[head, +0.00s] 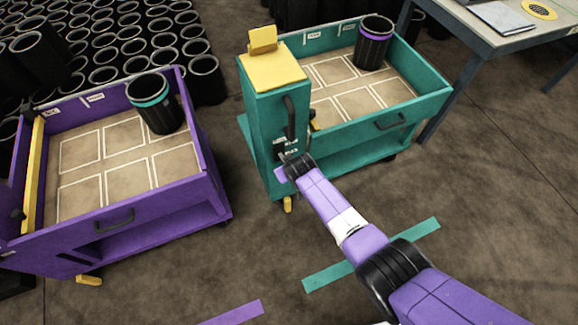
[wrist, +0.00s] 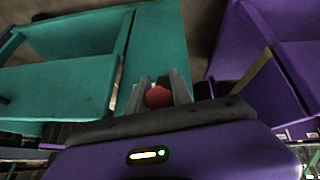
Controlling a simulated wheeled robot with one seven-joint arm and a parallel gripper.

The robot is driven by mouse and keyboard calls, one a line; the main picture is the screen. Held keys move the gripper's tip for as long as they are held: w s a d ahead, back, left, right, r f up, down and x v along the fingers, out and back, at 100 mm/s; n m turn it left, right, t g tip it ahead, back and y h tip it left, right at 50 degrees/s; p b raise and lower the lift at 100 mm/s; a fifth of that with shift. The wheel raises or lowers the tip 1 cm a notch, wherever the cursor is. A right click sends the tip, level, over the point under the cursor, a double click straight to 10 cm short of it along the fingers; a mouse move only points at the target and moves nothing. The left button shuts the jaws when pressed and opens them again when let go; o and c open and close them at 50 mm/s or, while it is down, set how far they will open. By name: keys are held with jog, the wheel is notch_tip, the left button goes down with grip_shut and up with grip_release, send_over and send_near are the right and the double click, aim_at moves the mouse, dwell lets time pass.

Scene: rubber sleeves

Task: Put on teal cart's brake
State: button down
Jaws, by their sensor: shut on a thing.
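The teal cart (head: 262,172) stands upright in the middle of the head view. It has a tall teal post with a yellow top (head: 272,70) at its near left corner. My gripper (head: 290,166) is at the front face of this post, below a dark upright handle (head: 289,117) and small white labels (head: 288,142). In the wrist view a red knob (wrist: 158,96) sits between the two grey fingers, and they are shut on it. The teal panel (wrist: 155,40) is just beyond. In the head view my gripper hides the knob. I cannot tell the brake's position.
A purple cart (head: 165,205) with a teal-banded black sleeve (head: 155,105) stands at left. A purple-banded sleeve (head: 373,45) is in the teal cart. A table (head: 480,35) is at right. Floor strips, teal (head: 370,255) and purple (head: 235,313), lie in the open foreground.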

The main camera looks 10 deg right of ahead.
jog(key=shift+w+r+g, duration=0.15)
jog(key=shift+r+g, duration=0.15)
dwell(0.4)
jog(key=c, duration=1.1)
grip_release()
jog(key=shift+p+v, duration=1.55)
jog(key=shift+v, duration=2.3)
jog(key=shift+a, duration=0.15)
